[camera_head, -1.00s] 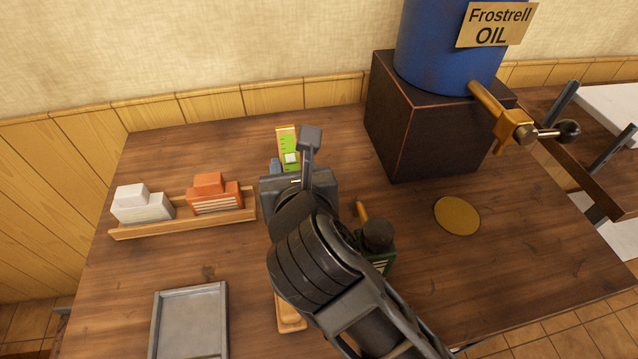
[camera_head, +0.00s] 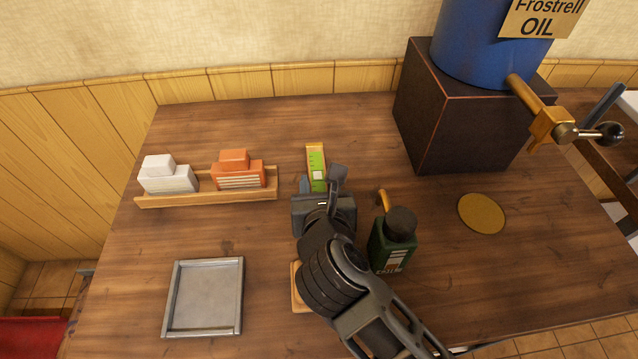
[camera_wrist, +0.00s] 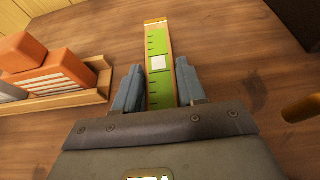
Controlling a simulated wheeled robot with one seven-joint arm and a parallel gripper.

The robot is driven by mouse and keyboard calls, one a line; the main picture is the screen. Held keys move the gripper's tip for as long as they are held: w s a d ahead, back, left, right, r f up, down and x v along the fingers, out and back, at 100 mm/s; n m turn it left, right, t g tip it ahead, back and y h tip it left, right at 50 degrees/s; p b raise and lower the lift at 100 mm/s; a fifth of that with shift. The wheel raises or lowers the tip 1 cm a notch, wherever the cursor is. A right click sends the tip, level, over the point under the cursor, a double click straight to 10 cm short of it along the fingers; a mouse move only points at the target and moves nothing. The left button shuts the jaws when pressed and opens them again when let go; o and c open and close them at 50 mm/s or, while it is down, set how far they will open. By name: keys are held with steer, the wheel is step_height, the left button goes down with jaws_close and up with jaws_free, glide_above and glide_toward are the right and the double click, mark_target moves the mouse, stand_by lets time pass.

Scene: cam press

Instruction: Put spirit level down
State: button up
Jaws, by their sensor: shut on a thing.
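The spirit level (camera_head: 314,158) is a narrow wooden-edged strip with a green face, dark marks and a small white square. My gripper (camera_head: 318,186) is shut on it, and its far end sticks out beyond the fingers. In the wrist view the level (camera_wrist: 157,42) lies between the two blue-grey fingers of my gripper (camera_wrist: 160,88), pointing away. Its near end is hidden by the gripper body. I cannot tell whether the level touches the table (camera_head: 270,120) or hangs just above it.
To the left is a wooden rack (camera_head: 207,199) with white and orange blocks. A grey tray (camera_head: 239,300) is at front left. A green bottle (camera_head: 391,243) stands close right of my arm. A brass disc (camera_head: 482,213) and a dark box (camera_head: 455,120) under a blue oil drum (camera_head: 490,45) are further right.

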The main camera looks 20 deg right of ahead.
steer(key=o, duration=1.1)
steer(key=shift+f, duration=0.1)
steer(key=shift+o, duration=0.2)
